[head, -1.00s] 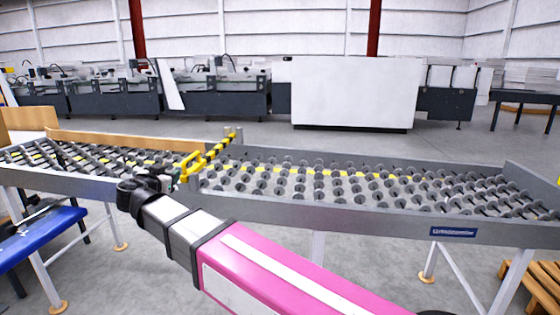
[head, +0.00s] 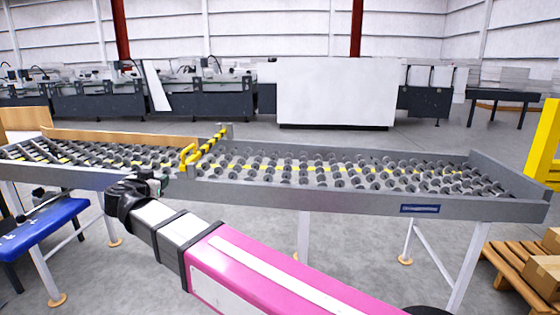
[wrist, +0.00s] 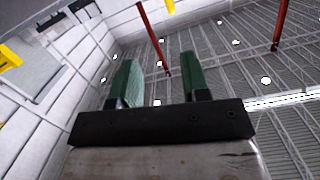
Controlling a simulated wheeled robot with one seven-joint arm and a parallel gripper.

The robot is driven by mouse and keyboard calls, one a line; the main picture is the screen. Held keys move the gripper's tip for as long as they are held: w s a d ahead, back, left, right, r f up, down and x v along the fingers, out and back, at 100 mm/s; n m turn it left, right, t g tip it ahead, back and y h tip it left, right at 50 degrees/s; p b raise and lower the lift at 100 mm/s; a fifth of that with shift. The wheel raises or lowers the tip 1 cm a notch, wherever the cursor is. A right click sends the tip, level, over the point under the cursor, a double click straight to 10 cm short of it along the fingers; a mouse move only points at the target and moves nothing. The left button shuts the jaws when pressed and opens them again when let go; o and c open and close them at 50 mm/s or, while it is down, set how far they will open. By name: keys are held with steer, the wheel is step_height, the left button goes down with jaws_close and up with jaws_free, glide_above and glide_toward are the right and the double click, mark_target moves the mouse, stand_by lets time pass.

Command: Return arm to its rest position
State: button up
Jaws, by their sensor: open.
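My arm shows in the head view as a pink and grey link reaching from the lower right toward the conveyor's front edge. Its black wrist end is in front of the roller conveyor (head: 330,197). The fingers cannot be made out in the head view. In the wrist view my gripper (wrist: 160,78) shows two green finger pads spread apart with nothing between them. It points up toward the ceiling beams and white wall.
A yellow guard (head: 188,155) stands across the conveyor. A blue bench (head: 42,228) is at left. A pallet with boxes (head: 525,275) and a yellow frame (head: 545,145) are at right. Machines and a large white panel (head: 335,92) stand behind, across open floor.

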steer(key=w+d+f+g+h, duration=0.1)
steer(key=w+d+f+g, duration=0.25)
steer(key=d+f, duration=0.5)
steer(key=w+d+f+n+g+h, duration=0.15)
steer(key=w+d+f, duration=0.35)
steer(key=d, duration=0.6)
steer(key=w+d+f+g+h, duration=0.1)
steer(key=w+d+f+g, duration=0.2)
steer(key=d+f, duration=0.6)
steer(key=s+d+f+g+y, duration=0.1)
steer(key=s+d+f+g, duration=0.1)
steer(key=d+f, duration=0.3)
steer(key=s+d+f+n+g+y, duration=0.1)
steer(key=s+d+f, duration=0.4)
steer(key=d, duration=0.9)
steer(key=s+d+f+g+y, duration=0.2)
steer(key=d+f+g, duration=0.3)
steer(key=d, duration=0.4)
steer(key=shift+s+d+f+y, duration=0.35)
steer(key=shift+s+f, duration=0.35)
steer(key=shift+a, duration=0.1)
